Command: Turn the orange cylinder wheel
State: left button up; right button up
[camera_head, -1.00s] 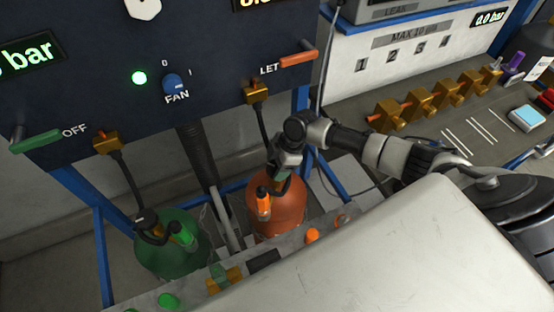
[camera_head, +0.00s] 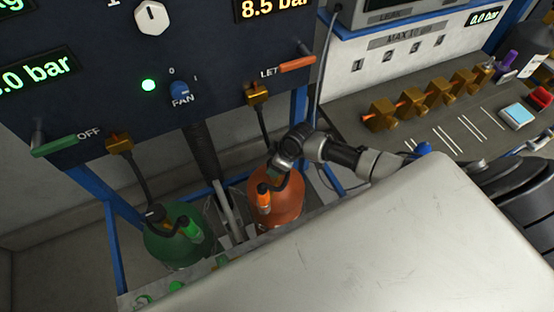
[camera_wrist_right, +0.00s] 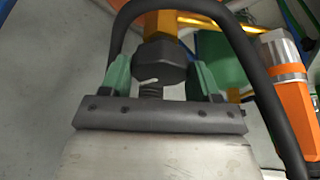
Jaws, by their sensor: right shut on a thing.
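The orange cylinder (camera_head: 288,208) stands below the dark panel, with an orange-and-black hose fitting (camera_head: 263,197) in front of it. My right arm reaches in from the right, and its gripper (camera_head: 276,172) is at the cylinder's top. In the right wrist view, the green finger pads of my right gripper (camera_wrist_right: 160,72) sit on either side of a dark faceted knob (camera_wrist_right: 158,60), apparently the wheel, and are shut on it. The orange fitting (camera_wrist_right: 290,95) is at the right there. The cylinder's top is partly hidden by my gripper. My left gripper is not in view.
A black hose (camera_wrist_right: 250,60) loops closely around my right gripper. A green cylinder (camera_head: 172,240) stands to the left. The panel above has a FAN knob (camera_head: 180,92), a green handle (camera_head: 55,147) and an orange handle (camera_head: 297,64). A workbench (camera_head: 440,135) is at the right.

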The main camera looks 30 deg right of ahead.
jog(key=shift+w+r, duration=0.1)
jog(key=shift+r, duration=0.05)
jog(key=o, duration=0.9)
jog(key=b+v, duration=0.1)
jog(key=v, duration=0.9)
jog(key=shift+s+r, duration=0.3)
jog(key=shift+f, duration=0.1)
